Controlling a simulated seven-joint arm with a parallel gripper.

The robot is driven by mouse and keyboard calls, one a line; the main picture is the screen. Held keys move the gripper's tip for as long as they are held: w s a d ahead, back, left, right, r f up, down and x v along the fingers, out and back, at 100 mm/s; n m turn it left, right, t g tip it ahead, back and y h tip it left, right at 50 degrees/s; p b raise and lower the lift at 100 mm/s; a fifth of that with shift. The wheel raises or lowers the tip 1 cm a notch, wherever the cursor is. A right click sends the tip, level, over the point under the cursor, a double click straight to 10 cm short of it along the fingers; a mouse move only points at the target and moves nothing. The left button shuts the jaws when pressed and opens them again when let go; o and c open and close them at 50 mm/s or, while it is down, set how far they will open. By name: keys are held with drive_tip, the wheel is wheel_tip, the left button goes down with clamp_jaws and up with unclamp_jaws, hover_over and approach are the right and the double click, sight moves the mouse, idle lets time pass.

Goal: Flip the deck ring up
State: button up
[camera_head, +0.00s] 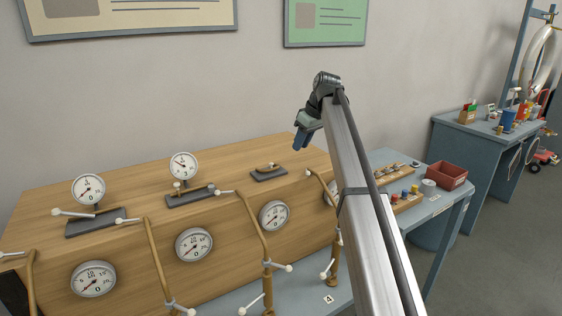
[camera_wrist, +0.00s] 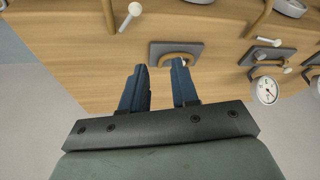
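What looks like the deck ring (camera_wrist: 178,56) is a brass loop on a dark grey base plate (camera_wrist: 158,48) in the wrist view, just past my fingertips. It appears to lie low against the plate; part is behind a finger. In the head view the same small plate (camera_head: 268,174) sits on the wooden console top, with a thin brass piece (camera_head: 266,167) on it. My gripper (camera_head: 300,140) has blue fingers pointing down, above and to the right of the plate. In the wrist view my gripper (camera_wrist: 158,75) is open, with a clear gap and nothing between the fingers.
The wooden console (camera_head: 120,240) carries gauges on its top and front, including one at the left (camera_head: 88,188) and one in the middle (camera_head: 183,165). Brass pipes with white-ended levers (camera_head: 155,265) stand along its front. A red bin (camera_head: 446,175) sits on the bench at right.

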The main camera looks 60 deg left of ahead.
approach(271, 166)
drive_tip(key=shift+m, duration=0.3)
drive_tip(key=x, duration=0.7)
drive_tip(key=shift+w+a, duration=0.25)
drive_tip(key=shift+a, duration=0.1)
drive_tip(key=shift+c, duration=0.2)
clamp_jaws()
